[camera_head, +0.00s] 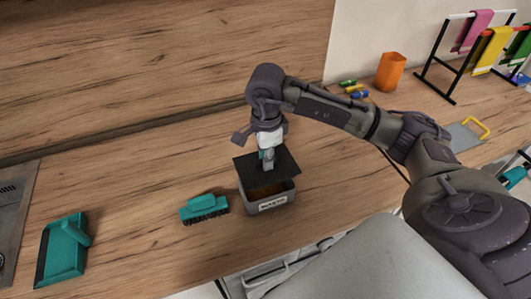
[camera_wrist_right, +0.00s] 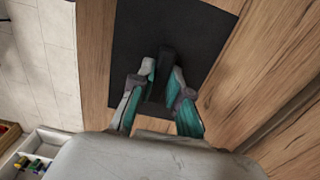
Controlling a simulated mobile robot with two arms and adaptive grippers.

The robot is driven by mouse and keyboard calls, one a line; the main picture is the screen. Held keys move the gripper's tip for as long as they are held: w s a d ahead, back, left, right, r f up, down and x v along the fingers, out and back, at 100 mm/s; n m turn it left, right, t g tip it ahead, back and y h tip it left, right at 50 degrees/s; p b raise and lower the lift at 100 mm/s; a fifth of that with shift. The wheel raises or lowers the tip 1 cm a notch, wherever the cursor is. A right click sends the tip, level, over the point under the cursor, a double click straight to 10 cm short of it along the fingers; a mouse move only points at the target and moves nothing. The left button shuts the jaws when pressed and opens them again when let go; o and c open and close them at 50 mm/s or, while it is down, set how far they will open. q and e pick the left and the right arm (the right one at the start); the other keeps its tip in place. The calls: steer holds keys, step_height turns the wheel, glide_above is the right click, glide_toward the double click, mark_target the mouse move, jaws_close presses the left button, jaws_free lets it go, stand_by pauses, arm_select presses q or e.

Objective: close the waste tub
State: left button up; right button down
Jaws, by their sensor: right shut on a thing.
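The waste tub (camera_head: 272,204) is a grey box with a "WASTE" label, standing on the wooden counter in the head view. A dark flat lid (camera_head: 285,170) is held over it, covering its back part. The lid looks slightly tilted, and the front of the tub's opening shows brown contents. My right gripper (camera_head: 267,163) points down and is shut on the lid's handle. In the right wrist view the fingers (camera_wrist_right: 162,90) close around the dark handle (camera_wrist_right: 166,65) on the black lid (camera_wrist_right: 200,35). Whether the lid touches the rim is unclear.
A teal brush (camera_head: 205,208) lies left of the tub, and a teal dustpan (camera_head: 63,250) lies farther left. An orange cup (camera_head: 390,72) and a rack with coloured cloths (camera_head: 470,45) stand at the back right. The counter between brush and dustpan is clear.

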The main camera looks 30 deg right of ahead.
steer(key=shift+f+b, duration=0.4)
steer(key=shift+f, duration=0.25)
steer(key=shift+f+b, duration=0.35)
steer(key=shift+f, duration=0.35)
arm_select(q)
steer(key=f, duration=0.1)
steer(key=s, duration=0.1)
steer(key=f+b, duration=0.1)
steer(key=shift+s+a+f, duration=0.25)
steer(key=shift+s+f, duration=0.05)
steer(key=shift+s, duration=0.1)
arm_select(e)
step_height(320, 180, down, 2)
steer(key=shift+f, duration=0.1)
arm_select(q)
steer(key=shift+w, duration=0.1)
steer(key=shift+f+b, duration=1.65)
arm_select(e)
steer(key=shift+f, duration=0.7)
steer(key=c, duration=1.1)
jaws_free()
steer(key=shift+o, duration=0.4)
